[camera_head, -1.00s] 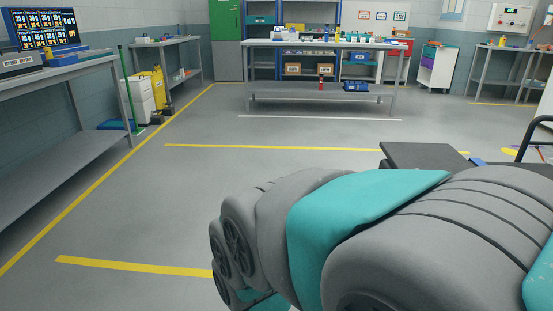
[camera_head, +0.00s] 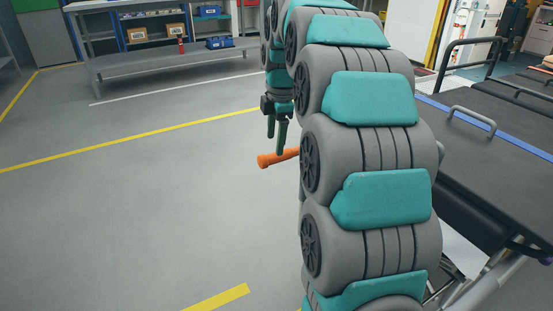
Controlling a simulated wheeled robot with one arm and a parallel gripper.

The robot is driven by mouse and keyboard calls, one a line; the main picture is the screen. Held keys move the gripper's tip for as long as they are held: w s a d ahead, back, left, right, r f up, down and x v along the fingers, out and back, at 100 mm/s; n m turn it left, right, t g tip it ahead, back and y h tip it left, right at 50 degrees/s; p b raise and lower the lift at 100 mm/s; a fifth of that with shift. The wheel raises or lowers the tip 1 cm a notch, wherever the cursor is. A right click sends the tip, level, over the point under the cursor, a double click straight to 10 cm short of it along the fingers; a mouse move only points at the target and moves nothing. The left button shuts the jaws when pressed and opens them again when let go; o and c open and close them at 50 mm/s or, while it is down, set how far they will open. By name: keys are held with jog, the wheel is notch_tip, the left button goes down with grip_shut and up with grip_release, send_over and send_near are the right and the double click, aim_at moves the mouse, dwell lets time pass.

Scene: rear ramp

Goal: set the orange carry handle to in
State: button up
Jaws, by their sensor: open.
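The orange carry handle (camera_head: 277,159) sticks out to the left from behind my arm, its round end toward the open floor. Its right part and its mount are hidden by my arm. My gripper (camera_head: 277,138) hangs with its dark green fingers pointing down, right at the handle in the picture, with the fingertips overlapping or just above it. The fingers show a gap between them, so it is open. I cannot tell whether a finger touches the handle.
A black stretcher-like bed (camera_head: 500,135) with grey and black rails stands right of my arm, on a metal frame. A grey workbench (camera_head: 165,70) stands at the back. The floor on the left is clear, with yellow lines.

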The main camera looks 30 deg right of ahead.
jog(key=shift+n, duration=0.8)
jog(key=w+f, duration=0.1)
jog(key=f, duration=0.1)
jog(key=w+d+f, duration=0.1)
jog(key=f, duration=0.2)
jog(key=w+d+f, duration=0.1)
jog(key=w+f, duration=0.1)
jog(key=f, duration=0.1)
jog(key=shift+d, duration=0.25)
jog(key=shift+r, duration=0.1)
grip_shut()
dwell(0.5)
